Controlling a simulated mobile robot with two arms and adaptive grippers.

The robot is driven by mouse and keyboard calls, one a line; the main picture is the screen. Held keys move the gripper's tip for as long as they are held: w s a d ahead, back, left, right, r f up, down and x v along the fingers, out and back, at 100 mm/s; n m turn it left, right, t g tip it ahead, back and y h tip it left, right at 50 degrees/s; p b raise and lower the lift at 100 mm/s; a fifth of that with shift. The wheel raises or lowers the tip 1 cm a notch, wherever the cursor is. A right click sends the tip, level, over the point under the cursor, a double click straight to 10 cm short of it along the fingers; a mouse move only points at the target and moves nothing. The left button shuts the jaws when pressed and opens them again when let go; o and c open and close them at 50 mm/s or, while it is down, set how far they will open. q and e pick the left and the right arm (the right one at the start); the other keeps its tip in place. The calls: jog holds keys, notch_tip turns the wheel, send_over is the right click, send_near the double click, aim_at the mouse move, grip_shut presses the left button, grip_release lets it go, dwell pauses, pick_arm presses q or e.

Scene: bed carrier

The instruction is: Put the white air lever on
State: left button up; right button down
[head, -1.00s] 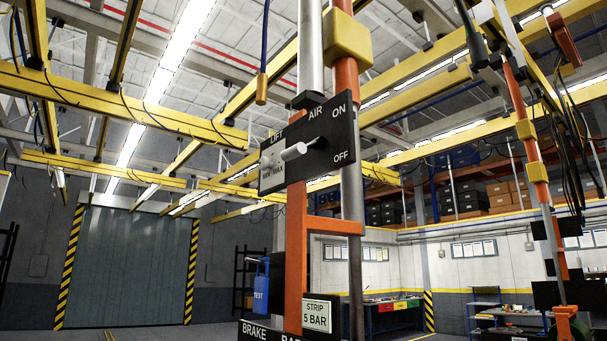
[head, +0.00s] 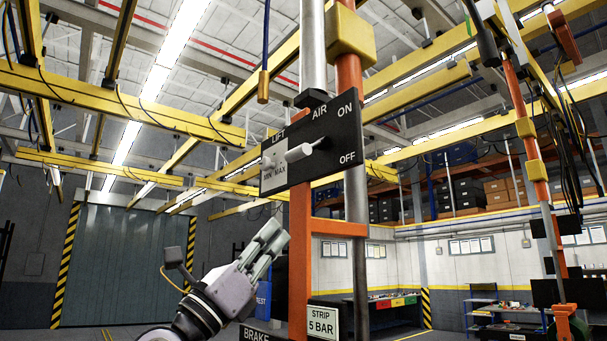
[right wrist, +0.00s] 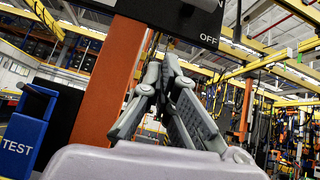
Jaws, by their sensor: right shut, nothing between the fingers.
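The white air lever (head: 300,151) is on a black control panel (head: 345,132) marked LIFT, AIR, ON and OFF, on an orange post. Its white handle sticks out from a pivot by the AIR marks and points left and slightly down; it overlaps the LIFT side in the picture. My right gripper (head: 271,236) is below and left of the panel, fingers pointing up, shut and empty, apart from the lever. In the right wrist view, the fingers (right wrist: 166,68) are under the panel's OFF corner (right wrist: 205,45); the lever does not show there. My left gripper is not in view.
The orange post (head: 300,260) and a grey pole (head: 355,215) stand close to my right gripper. A blue TEST holder (right wrist: 28,135) is at the left in the right wrist view. A STRIP 5 BAR sign (head: 322,320) is low on the post.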

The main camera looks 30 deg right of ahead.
aim_at(309, 148)
jog(key=s+d+r+m+g+p, duration=0.1)
jog(key=d+r+p, duration=0.4)
jog(key=r, duration=0.5)
jog(key=shift+s+r+m+y+p, duration=0.3)
jog(key=shift+s+m+p, duration=0.2)
jog(key=shift+s, duration=0.1)
jog(key=shift+g, duration=0.5)
